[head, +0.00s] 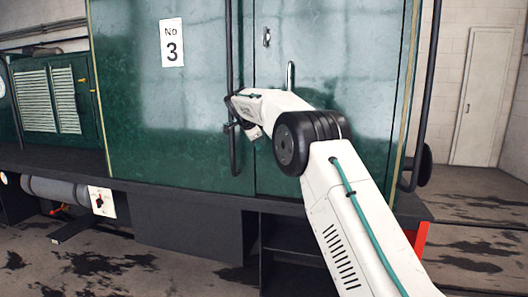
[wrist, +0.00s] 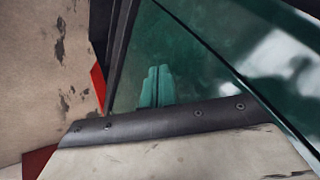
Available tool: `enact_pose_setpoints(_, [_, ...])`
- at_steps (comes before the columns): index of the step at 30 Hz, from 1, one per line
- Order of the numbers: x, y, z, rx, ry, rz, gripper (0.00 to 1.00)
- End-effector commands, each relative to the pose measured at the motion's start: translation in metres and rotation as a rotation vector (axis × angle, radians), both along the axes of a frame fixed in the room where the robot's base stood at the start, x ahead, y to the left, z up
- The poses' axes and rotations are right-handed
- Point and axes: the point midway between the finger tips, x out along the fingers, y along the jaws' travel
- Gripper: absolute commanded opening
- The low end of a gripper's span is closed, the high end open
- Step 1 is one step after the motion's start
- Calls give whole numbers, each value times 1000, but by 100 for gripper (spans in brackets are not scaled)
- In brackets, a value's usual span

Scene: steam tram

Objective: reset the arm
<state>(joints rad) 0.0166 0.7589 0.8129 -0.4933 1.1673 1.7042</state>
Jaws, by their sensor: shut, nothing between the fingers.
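My white arm rises from the lower right in the head view, bends at a black elbow joint, and reaches left in front of the tram's green side (head: 165,115). In the wrist view my gripper (wrist: 156,70) shows as two teal fingers side by side, shut and empty, beyond a dark riveted strip. The green panel (wrist: 205,65) lies behind the fingers; whether they touch it I cannot tell. In the head view the fingers cannot be made out at the arm's far end.
A long black handrail (head: 230,60) stands close to the arm's far end. A small door handle (head: 290,75) is just above the forearm. A second rail (head: 428,90) is at the tram's right edge. Open stained floor (head: 480,225) lies at right.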

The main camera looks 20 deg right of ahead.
Motion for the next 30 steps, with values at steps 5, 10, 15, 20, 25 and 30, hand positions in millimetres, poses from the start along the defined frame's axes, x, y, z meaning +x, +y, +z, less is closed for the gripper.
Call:
enact_pose_setpoints(5, [-4, 17, 23, 0, 1, 0, 0])
enact_pose_setpoints(10, [-6, 24, 33, 1, 2, -2, 0])
enact_pose_setpoints(15, [-7, 24, 35, -4, 9, 7, 0])
enact_pose_setpoints(20, [-7, 25, 34, -42, 61, 104, 0])
enact_pose_setpoints(25, [-23, 33, -18, -76, 263, 312, 0])
enact_pose_setpoints(30, [-70, 42, -39, -81, 443, 540, 0])
